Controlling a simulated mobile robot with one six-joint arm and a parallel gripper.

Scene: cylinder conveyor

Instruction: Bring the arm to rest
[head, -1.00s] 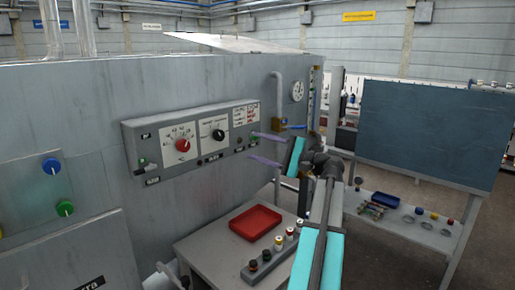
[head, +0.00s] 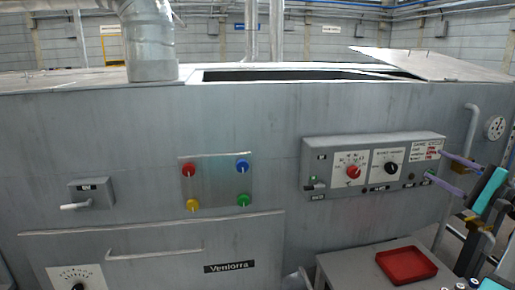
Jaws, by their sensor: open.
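My gripper (head: 434,164) is at the right edge of the head view. Its two purple fingers are spread apart, with nothing between them. They point left, in front of the right end of the grey control box (head: 318,171); I cannot tell how far they are from it. The cyan and dark parts of my arm run down to the right and are cut off by the picture edge.
A large grey machine (head: 140,135) with an open top fills the view. Its front carries colored buttons (head: 243,166) and a lever (head: 75,206). A red tray (head: 407,265) lies on a small table (head: 345,266) below my gripper. A pipe and gauge (head: 494,127) are at the right.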

